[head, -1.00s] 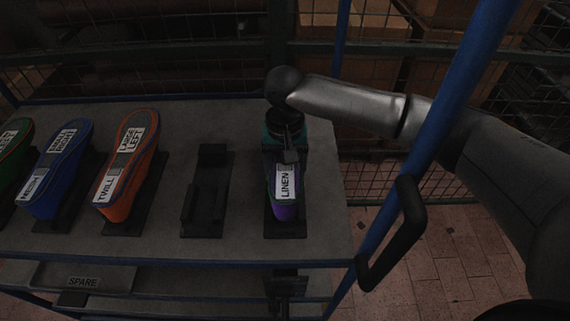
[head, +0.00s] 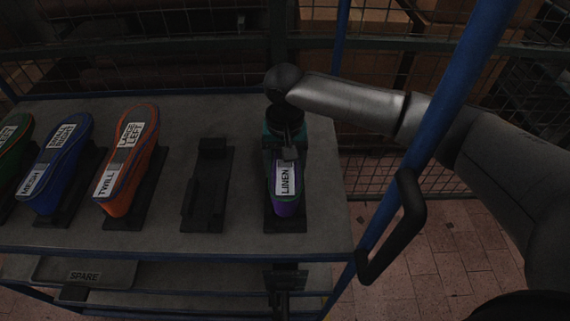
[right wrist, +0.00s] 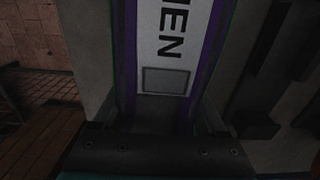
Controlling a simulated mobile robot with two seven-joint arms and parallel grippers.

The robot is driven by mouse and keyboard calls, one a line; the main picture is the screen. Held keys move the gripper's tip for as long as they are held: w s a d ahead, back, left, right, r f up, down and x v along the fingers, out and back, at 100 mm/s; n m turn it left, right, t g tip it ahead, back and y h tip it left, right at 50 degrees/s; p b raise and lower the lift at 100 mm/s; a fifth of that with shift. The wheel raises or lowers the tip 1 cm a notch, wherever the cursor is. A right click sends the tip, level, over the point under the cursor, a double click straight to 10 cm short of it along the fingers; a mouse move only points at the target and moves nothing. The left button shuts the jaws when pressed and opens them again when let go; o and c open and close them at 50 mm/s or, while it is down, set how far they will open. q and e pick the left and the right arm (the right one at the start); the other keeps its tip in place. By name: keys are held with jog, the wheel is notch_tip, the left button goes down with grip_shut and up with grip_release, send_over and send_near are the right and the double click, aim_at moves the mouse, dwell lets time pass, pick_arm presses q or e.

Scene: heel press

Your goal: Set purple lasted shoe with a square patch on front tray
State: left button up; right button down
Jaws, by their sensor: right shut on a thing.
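The purple shoe (head: 286,205) with a white LINEN label sits on a dark stand at the right end of the upper shelf. In the right wrist view a square grey patch (right wrist: 165,80) shows on it beside the label. My right gripper (head: 288,150) reaches down from above and is shut on the far end of the shoe; its fingers are mostly hidden in the head view. A tray marked SPARE (head: 85,275) is on the lower level at the left. No tray marked front is readable. My left gripper is not in view.
An empty dark stand (head: 207,190) is left of the purple shoe. Orange (head: 118,200), blue (head: 45,200) and green (head: 8,160) shoes stand further left. A blue post (head: 440,120) with a black handle (head: 405,225) rises at the right. Wire mesh is behind the shelf.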

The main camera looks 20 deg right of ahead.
jog(key=shift+f, duration=0.35)
grip_release()
jog(key=shift+f, duration=0.1)
dwell(0.3)
notch_tip(320, 180, up, 15)
jog(key=shift+r+p, duration=0.15)
jog(key=shift+p, duration=0.75)
